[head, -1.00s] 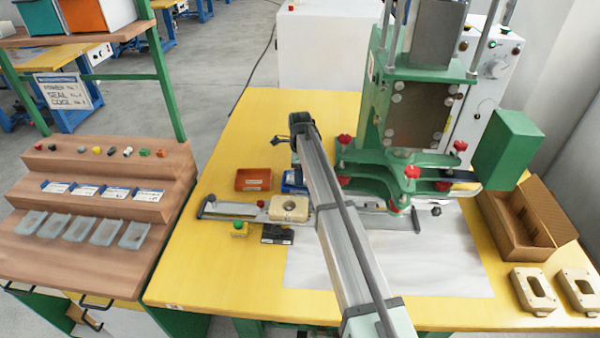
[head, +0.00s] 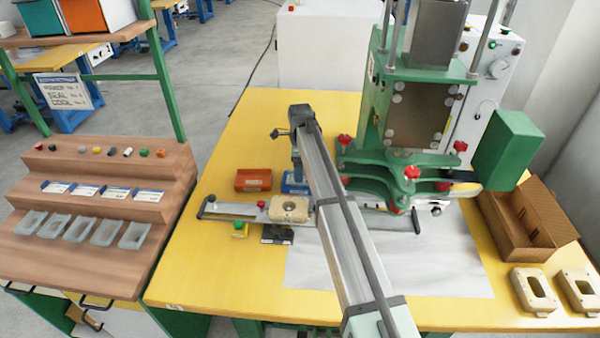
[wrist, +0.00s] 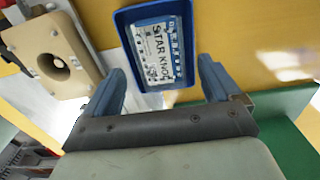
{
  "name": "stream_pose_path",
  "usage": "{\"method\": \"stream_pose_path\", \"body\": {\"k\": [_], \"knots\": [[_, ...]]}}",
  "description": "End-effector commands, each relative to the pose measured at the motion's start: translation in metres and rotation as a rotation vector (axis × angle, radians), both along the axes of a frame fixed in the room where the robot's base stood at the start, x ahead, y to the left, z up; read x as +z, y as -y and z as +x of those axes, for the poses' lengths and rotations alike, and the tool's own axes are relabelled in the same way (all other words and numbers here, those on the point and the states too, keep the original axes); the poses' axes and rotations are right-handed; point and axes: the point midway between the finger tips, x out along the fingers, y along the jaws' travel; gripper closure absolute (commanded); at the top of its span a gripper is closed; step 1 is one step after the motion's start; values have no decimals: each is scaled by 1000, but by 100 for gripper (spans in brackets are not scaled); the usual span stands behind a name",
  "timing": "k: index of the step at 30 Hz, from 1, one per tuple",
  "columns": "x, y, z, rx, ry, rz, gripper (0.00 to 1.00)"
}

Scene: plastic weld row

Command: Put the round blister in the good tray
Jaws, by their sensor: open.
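A blue tray (wrist: 180,70) lies below my gripper in the wrist view; in the head view it shows partly behind my arm (head: 290,187). A white card printed "STAR KNOB" (wrist: 158,52) lies inside it; whether a round blister is sealed to it, I cannot tell. My gripper (wrist: 165,85) is open, its two blue-grey fingers apart with nothing between them, above the near end of the tray. In the head view my gripper (head: 297,172) is largely hidden by my arm. An orange-red tray (head: 253,180) stands left of the blue one.
A beige nest block (head: 289,208) with a round recess sits on the slide rail, close to the trays; it also shows in the wrist view (wrist: 55,62). The green press (head: 415,170) stands to the right. Clear shells (head: 75,229) lie on the left bench.

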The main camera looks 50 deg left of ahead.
Motion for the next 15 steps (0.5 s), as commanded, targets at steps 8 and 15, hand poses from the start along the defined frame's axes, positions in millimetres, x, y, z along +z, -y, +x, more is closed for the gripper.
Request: {"method": "stream_pose_path", "body": {"k": [8, 15], "knots": [[54, -1, 0, 0, 1, 2, 10], [84, -1, 0, 0, 1, 1, 10]]}}
